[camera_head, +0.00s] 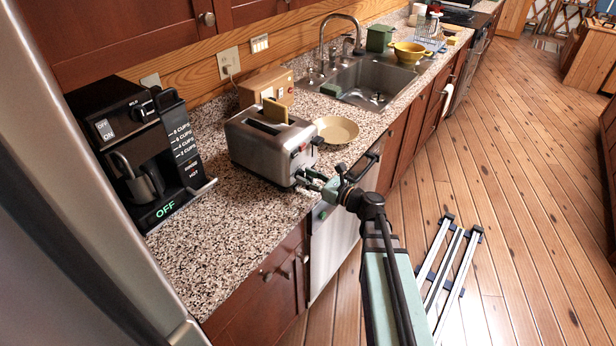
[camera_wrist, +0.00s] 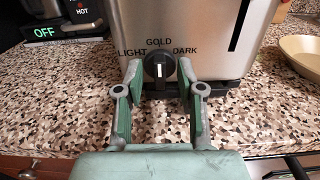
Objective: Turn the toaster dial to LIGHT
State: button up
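The toaster (camera_head: 270,142) is a silver box on the speckled counter, with bread showing in its top slot. In the wrist view its front (camera_wrist: 195,25) carries a round black dial (camera_wrist: 158,68) below the words LIGHT, GOLD and DARK. The dial's white mark stands upright, towards GOLD, with LIGHT at the left and DARK at the right. My gripper (camera_wrist: 160,76) is open, with one green finger on each side of the dial. I cannot tell whether either finger touches it. In the head view my gripper (camera_head: 314,181) reaches the toaster's front lower corner, and the dial is hidden.
A black coffee maker (camera_head: 150,150) showing OFF stands left of the toaster. A tan plate (camera_head: 337,130) lies at its right. A wooden box (camera_head: 266,90) stands behind it, and the sink (camera_head: 375,82) is farther back. The counter in front of the coffee maker is clear.

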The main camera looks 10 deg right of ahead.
grip_shut()
